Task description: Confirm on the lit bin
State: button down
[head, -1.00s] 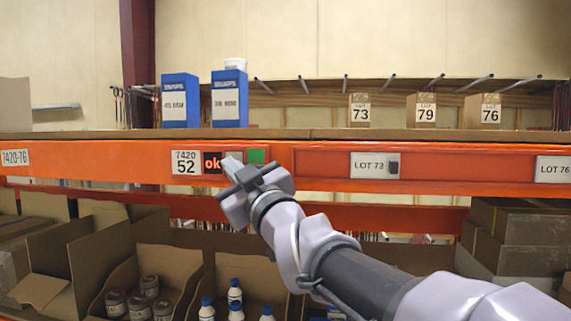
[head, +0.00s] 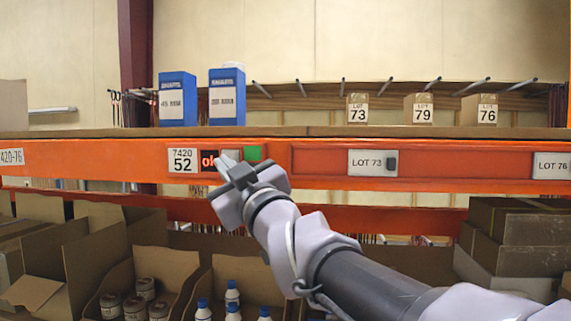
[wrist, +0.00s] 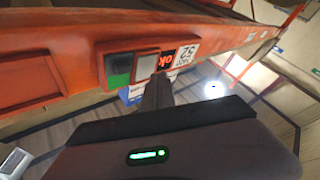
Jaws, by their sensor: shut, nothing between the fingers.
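The bin module sits on the orange shelf beam. It has a 7420 52 label (head: 183,160), a black display (head: 208,161) with red "ok" text, a grey button (head: 231,154) and a green square (head: 252,153). My gripper (head: 221,164) is shut and empty, with its tip in front of the module, partly covering the display and grey button. In the wrist view the shut fingers (wrist: 157,82) point at the grey button (wrist: 147,65), beside the display (wrist: 167,60) and green square (wrist: 118,70). I cannot tell whether the tip touches the button.
Blue boxes (head: 177,99) and small lot cartons (head: 357,109) stand on the shelf above. A LOT 73 plate (head: 373,163) is on the beam to the right. Open cardboard bins (head: 99,262) with jars and bottles, and stacked boxes (head: 515,222), are below.

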jog(key=s+b, duration=0.3)
jog(key=s, duration=0.2)
jog(key=shift+a, duration=0.15)
dwell(0.5)
jog(key=s+d+f+m+g+h+b, duration=0.1)
jog(key=d+f+m+h+b, duration=0.35)
jog(key=f, duration=0.65)
jog(key=d+f+m+g+h+b, duration=0.1)
jog(key=d+f+m+h+b, duration=0.1)
jog(key=d+f+b, duration=0.55)
jog(key=s+d+f+m+h+b, duration=0.1)
jog(key=d+f+m+h+b, duration=0.35)
jog(key=f, duration=0.95)
jog(key=s+d+f+m+g+b, duration=0.2)
jog(key=s+f, duration=0.5)
jog(key=f, duration=0.5)
jog(key=s+d+f+m+g+b, duration=0.2)
jog(key=s+d+f+g+b, duration=0.2)
jog(key=f, duration=0.8)
jog(key=s+d+f+m+g+b, duration=0.2)
jog(key=s+f+b, duration=0.3)
jog(key=s+f, duration=0.4)
notch_tip(320, 180, down, 4)
jog(key=shift+s+d+r+m+g, duration=0.1)
jog(key=shift+s+d+m+g, duration=0.25)
jog(key=shift+d, duration=0.5)
